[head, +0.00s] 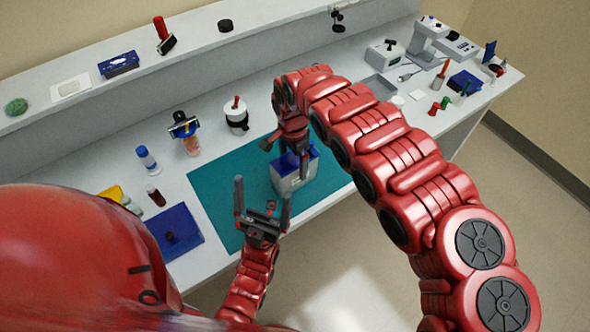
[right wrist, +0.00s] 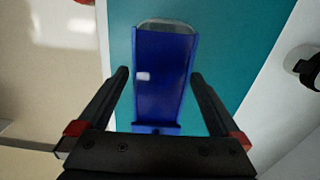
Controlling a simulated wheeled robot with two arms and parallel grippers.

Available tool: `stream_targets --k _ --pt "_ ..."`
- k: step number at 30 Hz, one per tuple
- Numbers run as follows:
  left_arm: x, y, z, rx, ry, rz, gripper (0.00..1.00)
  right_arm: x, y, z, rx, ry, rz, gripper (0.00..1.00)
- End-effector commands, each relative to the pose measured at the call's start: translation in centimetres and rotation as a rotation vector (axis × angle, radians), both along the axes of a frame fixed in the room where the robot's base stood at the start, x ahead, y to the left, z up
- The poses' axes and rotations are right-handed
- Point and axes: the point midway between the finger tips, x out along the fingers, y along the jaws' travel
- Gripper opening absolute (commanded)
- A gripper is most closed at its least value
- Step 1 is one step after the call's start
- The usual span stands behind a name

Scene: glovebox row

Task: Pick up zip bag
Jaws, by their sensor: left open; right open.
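What I take to be the zip bag (head: 284,184) stands on the teal mat (head: 225,185); it has a pale grey front and a blue top. In the right wrist view, the same thing (right wrist: 162,85) shows as a long blue shape with a clear rounded edge at its far end. My right gripper (head: 286,154) is open over it, with one finger on each side; the right wrist view shows gaps between fingers and blue shape. My left gripper (head: 262,190) is open and empty near the mat's front edge, fingers pointing up.
A blue pad or tray (head: 188,240) with a dark knob lies left of the mat. A grey tray (head: 379,87) and small tools are at the right. A raised shelf (head: 190,50) runs along the back.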

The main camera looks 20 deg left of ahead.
Motion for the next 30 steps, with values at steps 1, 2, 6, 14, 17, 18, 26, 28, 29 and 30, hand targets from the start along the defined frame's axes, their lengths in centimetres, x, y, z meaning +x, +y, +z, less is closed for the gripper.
stream_targets --k 1,2,6,14,17,18,26,28,29,30 --pt "0.0 0.0 0.1 0.000 0.000 0.000 1.00 0.0 0.0 -0.2 0.000 0.000 0.001 1.00" --pt "0.0 0.0 0.2 0.000 0.000 0.000 1.00 0.0 0.0 -0.3 0.001 0.001 0.001 1.00" --pt "0.0 0.0 0.8 0.000 0.000 0.000 1.00 -0.1 0.1 -1.0 0.001 0.004 0.002 1.00" --pt "0.0 0.0 2.1 0.000 0.000 0.000 1.00 0.1 -0.1 -4.0 0.000 0.006 0.000 1.00" --pt "0.0 0.0 2.2 0.000 0.000 0.000 1.00 0.1 0.0 -4.8 0.002 0.004 0.002 1.00" --pt "0.0 0.0 2.3 0.000 0.000 0.000 1.00 0.2 -0.1 -5.1 0.000 0.002 0.001 1.00" --pt "0.0 0.0 2.3 0.000 0.000 0.000 1.00 0.3 -0.2 -5.6 -0.001 0.002 0.000 1.00" --pt "0.0 0.0 2.3 0.000 0.000 0.000 1.00 0.3 -0.2 -5.6 -0.001 0.002 0.000 1.00" --pt "0.0 0.0 2.3 0.000 0.000 0.000 1.00 0.3 -0.2 -5.6 -0.001 0.002 0.000 0.95" --pt "0.0 0.0 2.3 0.000 0.000 0.000 1.00 0.3 -0.2 -5.5 -0.001 0.002 0.000 0.87"
